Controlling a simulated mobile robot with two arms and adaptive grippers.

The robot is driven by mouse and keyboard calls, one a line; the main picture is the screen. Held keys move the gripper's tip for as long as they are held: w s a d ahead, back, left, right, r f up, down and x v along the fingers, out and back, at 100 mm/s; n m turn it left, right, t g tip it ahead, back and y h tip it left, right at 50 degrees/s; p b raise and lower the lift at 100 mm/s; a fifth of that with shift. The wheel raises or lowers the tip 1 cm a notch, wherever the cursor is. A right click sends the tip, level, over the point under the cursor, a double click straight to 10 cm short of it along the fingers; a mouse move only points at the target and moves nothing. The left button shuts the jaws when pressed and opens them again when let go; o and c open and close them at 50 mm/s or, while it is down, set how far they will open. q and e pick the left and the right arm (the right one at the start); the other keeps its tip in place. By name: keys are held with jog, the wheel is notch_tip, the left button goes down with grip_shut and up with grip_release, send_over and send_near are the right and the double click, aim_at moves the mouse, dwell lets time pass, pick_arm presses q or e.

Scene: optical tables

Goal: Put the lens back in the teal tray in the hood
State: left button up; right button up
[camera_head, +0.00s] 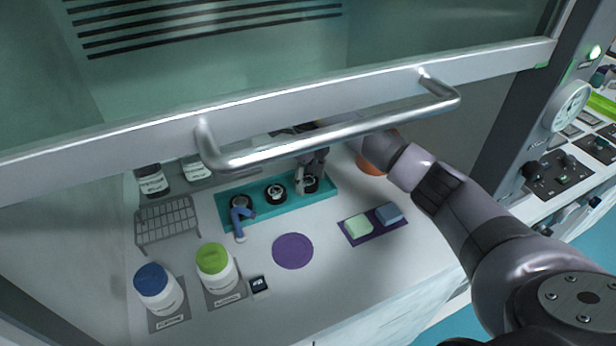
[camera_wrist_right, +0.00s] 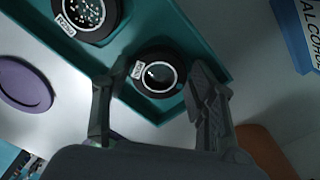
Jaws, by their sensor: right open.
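The teal tray (camera_head: 262,213) lies on the hood floor and holds several black-rimmed round parts. A lens (camera_wrist_right: 160,74) in a black ring with a white label sits at the tray's right end, also seen in the head view (camera_head: 311,184). Another black-ringed optic (camera_wrist_right: 88,14) lies beside it in the tray (camera_wrist_right: 205,45). My right gripper (camera_head: 304,182) reaches in under the sash to the tray's right end. In the right wrist view its open fingers (camera_wrist_right: 152,86) are on either side of the lens, with a gap visible. My left gripper is not in view.
The sash handle (camera_head: 340,133) crosses above my right arm. A blue tool (camera_head: 240,219) overlaps the tray's left end. A purple disc (camera_head: 292,251), a purple mat (camera_head: 373,225) with two blocks, a wire rack (camera_head: 168,222) and lidded jars (camera_head: 216,268) stand around. An orange object (camera_head: 371,165) is behind my arm.

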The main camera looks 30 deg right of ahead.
aim_at(307, 181)
jog(key=shift+r, duration=0.15)
notch_tip(307, 181, up, 12)
jog(key=b, duration=0.1)
jog(key=shift+a+b, duration=0.1)
jog(key=shift+b, duration=0.2)
dwell(0.3)
